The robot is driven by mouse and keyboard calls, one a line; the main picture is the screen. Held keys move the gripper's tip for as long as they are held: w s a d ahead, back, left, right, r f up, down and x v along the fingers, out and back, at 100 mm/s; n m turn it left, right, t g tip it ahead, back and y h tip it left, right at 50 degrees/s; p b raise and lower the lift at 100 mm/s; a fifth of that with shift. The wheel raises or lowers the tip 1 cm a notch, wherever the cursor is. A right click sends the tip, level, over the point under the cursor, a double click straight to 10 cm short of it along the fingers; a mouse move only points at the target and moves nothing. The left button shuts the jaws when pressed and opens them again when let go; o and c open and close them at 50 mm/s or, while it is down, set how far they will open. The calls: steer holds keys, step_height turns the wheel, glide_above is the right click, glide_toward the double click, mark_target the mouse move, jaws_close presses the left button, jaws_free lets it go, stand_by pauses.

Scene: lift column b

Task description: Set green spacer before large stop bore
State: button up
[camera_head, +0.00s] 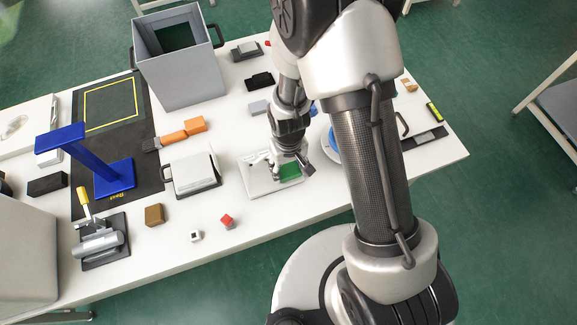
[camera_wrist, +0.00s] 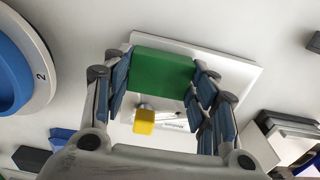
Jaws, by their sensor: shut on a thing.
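The green spacer (camera_wrist: 162,72) is a green block between the blue-padded fingers of my gripper (camera_wrist: 160,88), which is shut on it. In the head view the green spacer (camera_head: 290,171) shows beneath my gripper (camera_head: 289,164), over a white plate (camera_head: 262,184). In the wrist view the white plate (camera_wrist: 238,76) lies under and around the spacer. A small yellow block (camera_wrist: 144,121) and a metal rod-like part show on the plate's near side, with a small printed label. I cannot tell whether the spacer touches the plate. I cannot make out the large stop bore.
Left of the plate stands a grey-white box-like fixture (camera_head: 195,174). A blue round part on a white disc (camera_wrist: 22,70) marked 2 lies on the other side. The front table strip is fairly clear.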

steer(key=shift+f, duration=0.3)
steer(key=o, duration=1.1)
steer(key=shift+o, duration=0.2)
step_height(320, 180, up, 12)
steer(key=s+d+r+m+t, duration=0.1)
steer(key=s+d+r, duration=0.15)
steer(key=r, duration=0.45)
steer(key=s+d+r+m+t, duration=0.1)
steer(key=d+r, duration=0.3)
steer(key=r, duration=0.3)
steer(key=s+d+r+m+t, duration=0.1)
steer(key=s+d+r, duration=0.3)
steer(key=s+r, duration=0.4)
steer(key=shift+s+d+t, duration=0.2)
steer(key=shift+s+t, duration=0.6)
steer(key=shift+s, duration=0.25)
